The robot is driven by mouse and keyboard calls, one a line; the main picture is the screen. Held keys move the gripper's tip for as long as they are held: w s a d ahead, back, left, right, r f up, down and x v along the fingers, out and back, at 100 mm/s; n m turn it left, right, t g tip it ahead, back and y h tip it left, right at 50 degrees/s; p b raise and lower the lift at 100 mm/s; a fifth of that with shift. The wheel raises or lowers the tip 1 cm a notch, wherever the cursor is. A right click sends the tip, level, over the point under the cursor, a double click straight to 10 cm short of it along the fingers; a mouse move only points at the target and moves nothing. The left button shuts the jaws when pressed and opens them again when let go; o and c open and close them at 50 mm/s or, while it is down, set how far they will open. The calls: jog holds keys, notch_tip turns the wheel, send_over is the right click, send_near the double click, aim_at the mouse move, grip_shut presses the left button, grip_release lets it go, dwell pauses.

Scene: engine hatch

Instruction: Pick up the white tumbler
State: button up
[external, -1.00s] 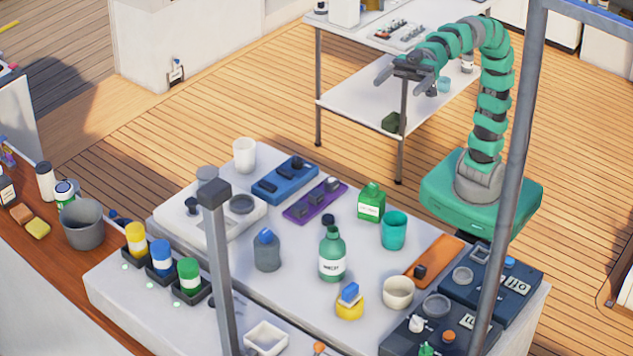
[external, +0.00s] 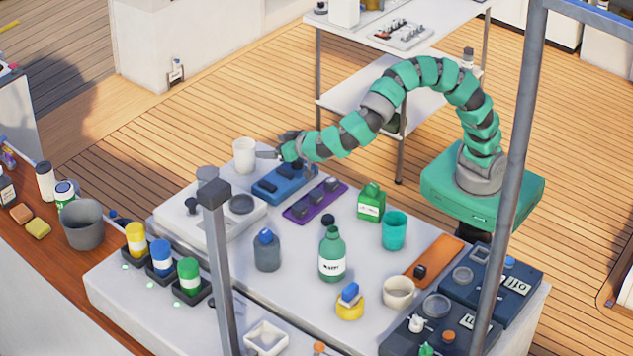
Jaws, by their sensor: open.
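The white tumbler (external: 244,156) stands upright at the far left corner of the light grey worktop, behind the blue tray. My gripper (external: 268,154) reaches in from the right at about the tumbler's height, its fingers pointing left at it. The jaws are open. The fingertips are right beside the tumbler's right side; I cannot tell whether they touch it or reach around it. One finger is partly hidden.
Below my gripper lie a blue tray (external: 285,181) and a purple tray (external: 315,202) with small parts. A green square bottle (external: 371,202), a teal cup (external: 394,231) and a green round bottle (external: 332,254) stand nearby. A grey post (external: 218,270) rises in front.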

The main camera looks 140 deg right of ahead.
jog(key=shift+s+d+f+g, duration=0.1)
jog(key=shift+s+f+g, duration=0.2)
jog(key=shift+s+f, duration=0.25)
jog(key=b, duration=0.1)
send_near(237, 146)
jog(key=shift+b+x, duration=0.8)
jog(key=shift+x, duration=2.5)
jog(key=shift+r, duration=0.1)
jog(key=c, duration=1.1)
